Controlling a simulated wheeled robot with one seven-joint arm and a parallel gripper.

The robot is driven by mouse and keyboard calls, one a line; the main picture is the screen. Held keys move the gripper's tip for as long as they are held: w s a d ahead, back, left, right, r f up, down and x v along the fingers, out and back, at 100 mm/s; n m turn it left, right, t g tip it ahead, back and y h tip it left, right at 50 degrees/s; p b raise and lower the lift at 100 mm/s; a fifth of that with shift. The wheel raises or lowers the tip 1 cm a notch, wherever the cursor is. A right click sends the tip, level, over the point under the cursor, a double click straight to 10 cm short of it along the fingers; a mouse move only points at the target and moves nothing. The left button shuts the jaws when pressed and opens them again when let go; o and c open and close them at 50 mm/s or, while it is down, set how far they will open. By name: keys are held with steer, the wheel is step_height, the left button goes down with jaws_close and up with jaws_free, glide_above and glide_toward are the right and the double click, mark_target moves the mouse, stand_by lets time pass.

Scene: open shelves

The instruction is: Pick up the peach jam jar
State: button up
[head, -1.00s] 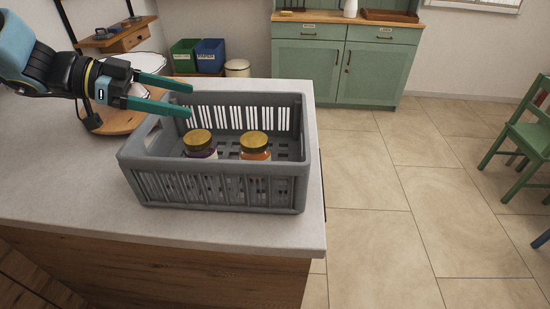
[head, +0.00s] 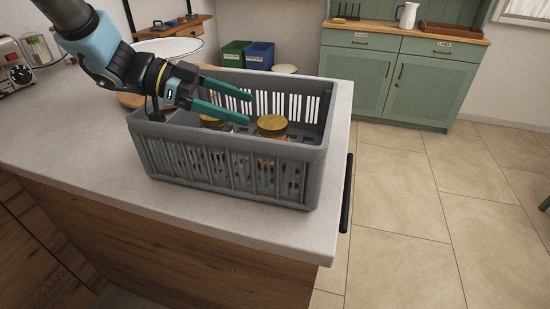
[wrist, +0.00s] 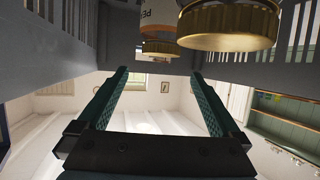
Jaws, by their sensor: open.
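The peach jam jar (head: 272,125), with a gold lid and a little orange showing below it, stands upright in the grey crate (head: 235,168). A second gold-lidded jar (head: 212,122) stands to its left, partly hidden behind my gripper. My gripper (head: 247,107) is open and empty, its teal fingers over the crate and pointing right, the tips just left of the peach jar's lid. In the upside-down wrist view, a large gold lid (wrist: 230,25) is close; a farther jar (wrist: 158,14) shows part of a label starting "PE". No jar is between the fingers.
The crate's slatted walls stand around the jars. The crate sits near the right edge of the pale counter (head: 95,180). A round white plate or tray (head: 168,48) is behind it. Green and blue bins (head: 247,54) stand beyond; open floor lies right.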

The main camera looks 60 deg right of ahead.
mark_target(262, 123)
step_height(262, 123, down, 2)
steer(key=shift+s+f+b, duration=0.1)
steer(key=shift+b, duration=0.45)
steer(key=p+x, duration=0.2)
steer(key=x, duration=0.5)
steer(key=shift+d, duration=0.15)
steer(key=shift+c, duration=0.2)
jaws_close()
